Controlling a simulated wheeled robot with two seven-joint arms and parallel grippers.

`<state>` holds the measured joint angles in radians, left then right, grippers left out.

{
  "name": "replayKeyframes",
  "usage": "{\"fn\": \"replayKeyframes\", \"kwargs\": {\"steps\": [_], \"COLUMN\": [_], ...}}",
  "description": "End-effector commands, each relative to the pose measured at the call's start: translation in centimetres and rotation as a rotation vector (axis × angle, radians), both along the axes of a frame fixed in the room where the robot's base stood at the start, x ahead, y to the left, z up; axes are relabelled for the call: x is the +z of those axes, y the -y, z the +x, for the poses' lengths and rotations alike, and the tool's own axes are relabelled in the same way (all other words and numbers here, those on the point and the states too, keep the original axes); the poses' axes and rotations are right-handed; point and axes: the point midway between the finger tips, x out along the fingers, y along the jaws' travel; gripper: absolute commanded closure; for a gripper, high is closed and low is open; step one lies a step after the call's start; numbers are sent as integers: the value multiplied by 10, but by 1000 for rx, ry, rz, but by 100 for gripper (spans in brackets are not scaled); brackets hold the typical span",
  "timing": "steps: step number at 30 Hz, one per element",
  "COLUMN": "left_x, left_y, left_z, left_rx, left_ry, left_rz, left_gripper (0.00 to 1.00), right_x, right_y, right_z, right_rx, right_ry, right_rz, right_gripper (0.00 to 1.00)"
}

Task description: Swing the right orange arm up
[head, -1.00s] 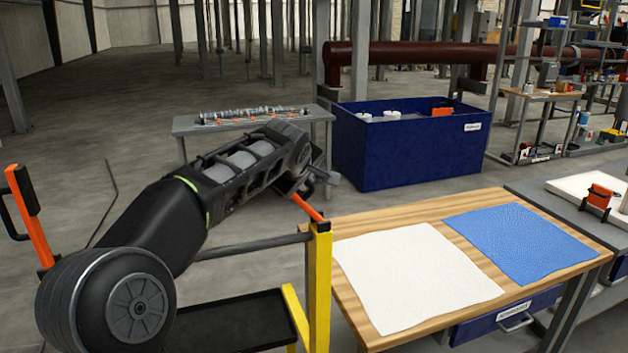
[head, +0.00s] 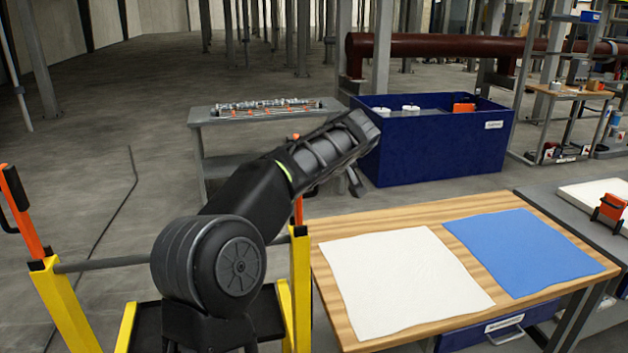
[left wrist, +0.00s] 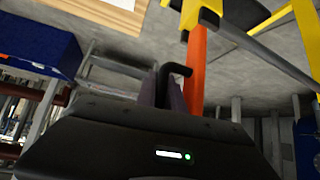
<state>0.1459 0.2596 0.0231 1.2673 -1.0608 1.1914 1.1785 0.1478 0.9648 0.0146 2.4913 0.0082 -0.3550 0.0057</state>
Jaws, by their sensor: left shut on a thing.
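The right orange arm (head: 298,210) stands about upright on the right yellow post (head: 300,275), and its middle is hidden behind my left arm. In the left wrist view the orange arm (left wrist: 196,70) runs from the yellow frame to my left gripper (left wrist: 168,88). That gripper is shut on the arm's black handle (left wrist: 179,69). The left orange arm (head: 22,210), with a black handle, stands upright on the left yellow post. My right gripper is in no view.
A grey bar (head: 110,263) joins the yellow posts above a black tray. A wooden table (head: 330,300) with a white cloth (head: 400,275) and a blue cloth (head: 530,250) stands to the right. Behind are a blue bin (head: 430,150) and a grey table (head: 205,118).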

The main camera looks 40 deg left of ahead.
Motion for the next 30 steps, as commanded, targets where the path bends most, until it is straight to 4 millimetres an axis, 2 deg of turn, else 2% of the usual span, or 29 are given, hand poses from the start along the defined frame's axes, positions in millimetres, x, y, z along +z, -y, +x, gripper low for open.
{"fn": "replayKeyframes", "kwargs": {"steps": [12, 13, 16, 25, 30], "left_x": [-2, -2, -2, 0, 10], "left_y": [1, 1, 1, 2, 13], "left_z": [1, 1, 1, 0, -3], "left_rx": [-6, -6, -6, -4, -7], "left_ry": [-12, -12, -12, -10, -8], "left_rz": [7, 7, 6, 6, 7], "left_gripper": [100, 86, 78, 78, 78], "right_x": [0, 0, 0, -1, -5], "right_y": [0, 0, 0, 0, 0], "right_z": [0, 0, 0, 0, 1], "right_rx": [0, 0, 0, 0, 1], "right_ry": [0, 0, 0, 0, 2], "right_rz": [0, 0, 0, 0, 2], "right_gripper": [78, 78, 78, 78, 78]}}
